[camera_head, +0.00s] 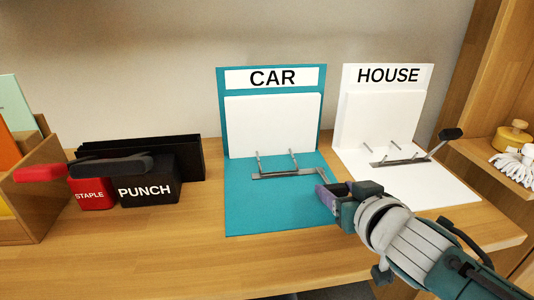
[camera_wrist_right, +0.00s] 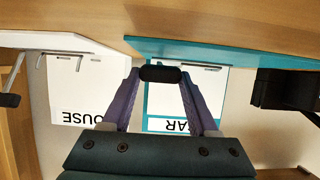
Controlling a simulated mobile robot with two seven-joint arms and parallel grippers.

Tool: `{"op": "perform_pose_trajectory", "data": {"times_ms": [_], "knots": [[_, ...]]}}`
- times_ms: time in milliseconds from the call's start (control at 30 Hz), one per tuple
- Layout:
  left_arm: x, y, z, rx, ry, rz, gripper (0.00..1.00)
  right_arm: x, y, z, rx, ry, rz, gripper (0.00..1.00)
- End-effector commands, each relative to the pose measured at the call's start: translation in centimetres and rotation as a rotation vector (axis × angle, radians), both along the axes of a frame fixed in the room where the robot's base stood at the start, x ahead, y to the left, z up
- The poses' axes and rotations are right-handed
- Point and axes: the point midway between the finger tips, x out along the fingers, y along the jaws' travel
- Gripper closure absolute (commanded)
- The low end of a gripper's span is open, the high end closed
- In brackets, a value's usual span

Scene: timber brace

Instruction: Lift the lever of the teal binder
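The teal binder (camera_head: 275,215), labelled CAR, stands open with its lower cover flat on the desk. Its ring bar (camera_head: 285,173) holds two prongs, and the lever (camera_head: 322,174) bends down at the bar's right end toward my gripper. My right gripper (camera_head: 328,197) has purple fingers and sits low over the teal cover's right edge. In the right wrist view the lever's black tip (camera_wrist_right: 160,74) fills the gap between the fingertips and seems to touch both. In the head view my gripper hides this tip. My left gripper is not in view.
The white HOUSE binder (camera_head: 425,188) stands close to the right, its black-tipped lever (camera_head: 450,134) raised. A black punch (camera_head: 150,185), a red stapler (camera_head: 92,195) and a black tray (camera_head: 188,160) are at the left. The desk front is clear.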

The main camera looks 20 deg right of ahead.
Motion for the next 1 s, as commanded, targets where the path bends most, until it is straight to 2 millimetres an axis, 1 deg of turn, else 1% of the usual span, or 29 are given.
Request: {"op": "perform_pose_trajectory", "data": {"times_ms": [33,400,500,900,1000], "knots": [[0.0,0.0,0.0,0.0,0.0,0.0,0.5,-0.01,0.02,-0.01,0.0,0.0,0.0,0.49],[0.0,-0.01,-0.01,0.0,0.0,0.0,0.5,-0.01,0.02,-0.01,0.0,0.0,0.001,0.91],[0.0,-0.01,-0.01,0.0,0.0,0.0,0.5,-0.02,0.04,-0.01,0.0,0.0,0.001,1.0],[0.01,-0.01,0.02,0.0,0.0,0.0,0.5,-0.01,0.04,0.0,0.001,0.001,0.001,1.0],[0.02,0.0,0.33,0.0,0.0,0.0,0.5,0.0,0.19,0.2,0.001,0.006,0.0,1.0]]}}
